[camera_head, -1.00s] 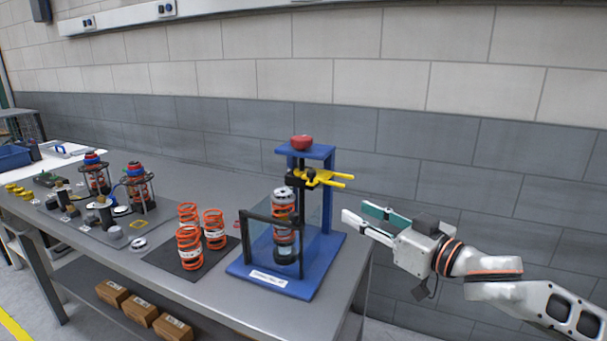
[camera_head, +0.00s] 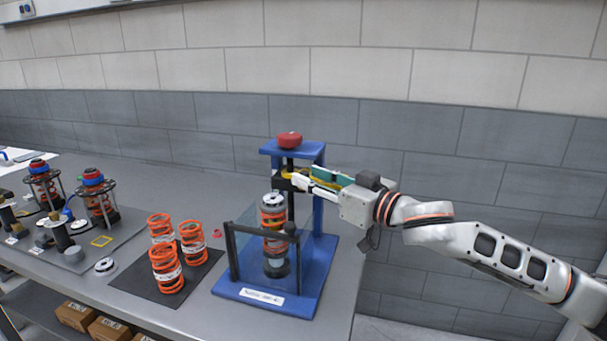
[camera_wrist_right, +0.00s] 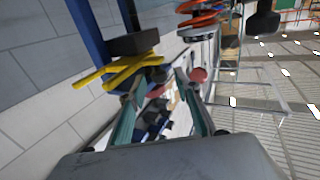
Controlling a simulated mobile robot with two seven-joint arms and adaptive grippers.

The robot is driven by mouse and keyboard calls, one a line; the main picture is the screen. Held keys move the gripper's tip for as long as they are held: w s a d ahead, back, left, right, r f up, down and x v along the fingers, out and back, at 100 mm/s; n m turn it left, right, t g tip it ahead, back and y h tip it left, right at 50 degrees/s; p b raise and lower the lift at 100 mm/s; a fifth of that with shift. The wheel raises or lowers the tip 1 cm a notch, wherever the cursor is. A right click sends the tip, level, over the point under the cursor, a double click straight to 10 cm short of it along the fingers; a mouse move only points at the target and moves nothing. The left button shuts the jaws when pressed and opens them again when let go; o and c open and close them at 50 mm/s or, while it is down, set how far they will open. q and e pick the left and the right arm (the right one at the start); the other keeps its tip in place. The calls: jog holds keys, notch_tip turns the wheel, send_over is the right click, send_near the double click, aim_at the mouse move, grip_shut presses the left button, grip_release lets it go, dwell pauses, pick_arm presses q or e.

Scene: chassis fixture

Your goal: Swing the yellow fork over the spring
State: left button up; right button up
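The yellow fork (camera_head: 286,174) sits high on the blue press stand, and my right gripper hides most of it in the head view. The wrist view shows the fork's yellow bars (camera_wrist_right: 122,72) joined to a dark block. The orange spring (camera_head: 272,246) stands upright in the press below the fork level, with a silver cap on top; it also shows in the wrist view (camera_wrist_right: 203,20). My right gripper (camera_head: 297,182) is at the fork. In the wrist view its fingers (camera_wrist_right: 158,88) are apart, with the fork by the left fingertip; I cannot tell whether they touch. My left gripper is out of view.
A red knob (camera_head: 289,140) tops the blue stand (camera_head: 318,265). A black bar frame (camera_head: 232,255) with a clear panel stands before the spring. Several loose orange springs (camera_head: 165,270) stand on a dark mat to the left. The wall is behind.

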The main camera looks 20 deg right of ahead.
jog(key=shift+x, duration=1.35)
grip_shut()
